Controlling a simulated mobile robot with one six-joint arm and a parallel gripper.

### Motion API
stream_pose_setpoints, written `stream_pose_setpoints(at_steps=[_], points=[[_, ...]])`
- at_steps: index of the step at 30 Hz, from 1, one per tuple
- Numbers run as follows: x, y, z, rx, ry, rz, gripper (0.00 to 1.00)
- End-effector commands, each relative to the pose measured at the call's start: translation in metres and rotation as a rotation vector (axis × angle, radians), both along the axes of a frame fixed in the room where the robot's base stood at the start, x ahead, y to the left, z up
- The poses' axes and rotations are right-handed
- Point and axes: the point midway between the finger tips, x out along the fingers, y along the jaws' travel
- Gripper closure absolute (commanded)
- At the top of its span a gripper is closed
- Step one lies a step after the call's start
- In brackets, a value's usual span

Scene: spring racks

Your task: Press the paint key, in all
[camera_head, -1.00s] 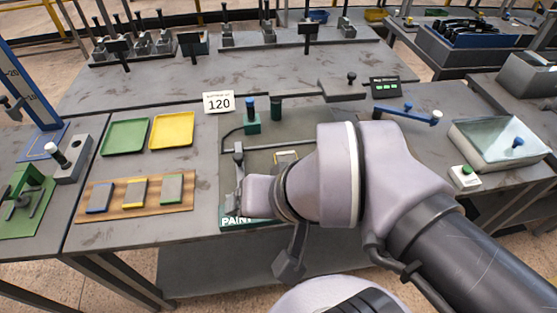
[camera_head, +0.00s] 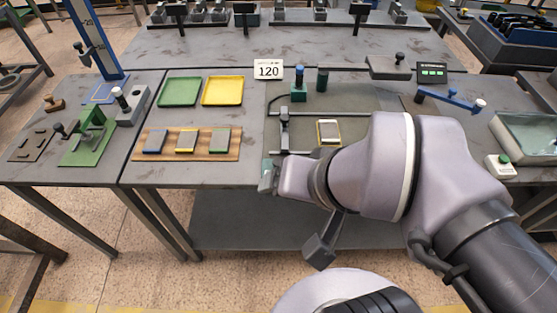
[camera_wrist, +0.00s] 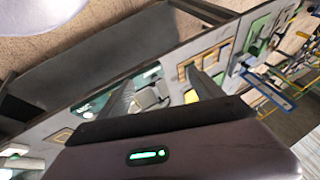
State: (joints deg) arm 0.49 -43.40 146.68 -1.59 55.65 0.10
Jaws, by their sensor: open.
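The paint station (camera_head: 362,103) is a dark mat on the middle bench. It bears a teal block with a blue knob (camera_head: 299,86), a dark cylinder (camera_head: 322,79), a dark upright lever-like fitting (camera_head: 284,130) and a yellow-framed pale plate (camera_head: 329,131). Which part is the paint key, I cannot tell. A teal sign edge (camera_head: 267,176) shows at the bench front, mostly hidden by my wrist. My gripper's fingers (camera_wrist: 160,76) are apart in the wrist view, with nothing visibly gripped. My arm hides the fingers in the head view.
Green (camera_head: 180,91) and yellow (camera_head: 223,91) trays and a wooden board (camera_head: 218,152) with three coloured blocks lie left of the station. Floor in front is open.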

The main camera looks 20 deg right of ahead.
Motion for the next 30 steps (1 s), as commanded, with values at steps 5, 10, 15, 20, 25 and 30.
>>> stream_pose_setpoints(at_steps=[5, 10, 15, 20, 25, 30], points=[[0.0000, -0.0001, -0.0001, 0.000, 0.001, 0.000, 0.57], [0.0000, 0.0000, -0.0001, 0.000, 0.000, 0.000, 0.91], [0.0000, 0.0000, -0.0001, 0.000, 0.000, 0.000, 1.00], [0.0000, 0.0000, -0.0001, 0.000, 0.000, 0.000, 1.00], [0.0000, 0.0000, -0.0001, 0.000, 0.000, 0.000, 1.00], [0.0000, 0.0000, -0.0001, 0.000, 0.000, 0.000, 1.00]])
